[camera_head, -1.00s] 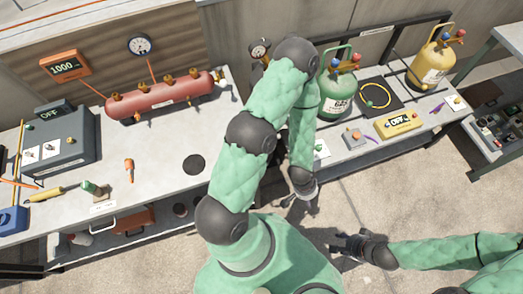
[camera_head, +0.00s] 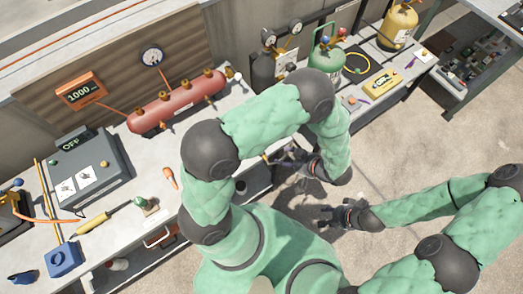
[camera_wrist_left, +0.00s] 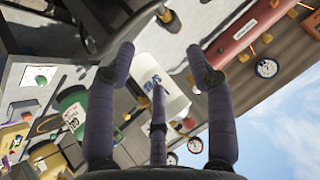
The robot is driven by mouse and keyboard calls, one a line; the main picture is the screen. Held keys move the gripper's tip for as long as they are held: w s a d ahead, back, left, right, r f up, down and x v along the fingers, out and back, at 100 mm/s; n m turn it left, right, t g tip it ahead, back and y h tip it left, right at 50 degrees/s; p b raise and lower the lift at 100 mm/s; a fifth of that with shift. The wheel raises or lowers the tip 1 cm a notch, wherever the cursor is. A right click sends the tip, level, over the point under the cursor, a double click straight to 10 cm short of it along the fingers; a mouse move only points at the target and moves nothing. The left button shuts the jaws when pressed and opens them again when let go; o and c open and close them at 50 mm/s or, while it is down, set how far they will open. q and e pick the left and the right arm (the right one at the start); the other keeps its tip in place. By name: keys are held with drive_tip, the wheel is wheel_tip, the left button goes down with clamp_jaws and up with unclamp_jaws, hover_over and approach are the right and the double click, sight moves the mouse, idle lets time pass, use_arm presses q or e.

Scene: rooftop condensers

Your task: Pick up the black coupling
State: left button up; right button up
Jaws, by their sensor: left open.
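I cannot make out a black coupling for certain in either view; my left arm covers part of the bench. A small dark round thing (camera_head: 241,187) shows below the bench top, just left of my left gripper; I cannot tell what it is. My left gripper (camera_head: 283,160) is open by the bench's front edge. In the left wrist view its open fingers (camera_wrist_left: 160,55) are spread with nothing held between them; a pale cylinder with blue lettering (camera_wrist_left: 160,85) shows beyond. My right gripper (camera_head: 322,216) looks open and empty over the floor.
A red tank (camera_head: 175,101) stands on the left bench, with a grey box (camera_head: 85,168) and an orange-handled tool (camera_head: 170,177) nearer. A green cylinder (camera_head: 326,58) and a yellow cylinder (camera_head: 398,26) stand at the right. The floor (camera_head: 420,150) is open there.

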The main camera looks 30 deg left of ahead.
sight(265, 157)
use_arm(q)
drive_tip(key=shift+s+b+x, duration=0.25)
drive_tip(key=shift+b+x, duration=0.2)
drive_tip(key=shift+x, duration=1.25)
drive_tip(key=shift+s+b+x, duration=0.3)
drive_tip(key=shift+b+x, duration=0.2)
drive_tip(key=shift+x, duration=1.2)
drive_tip(key=shift+s+b+x, duration=0.25)
drive_tip(key=shift+b+x, duration=0.2)
drive_tip(key=shift+x, duration=1.3)
drive_tip(key=shift+a+r, duration=0.1)
clamp_jaws()
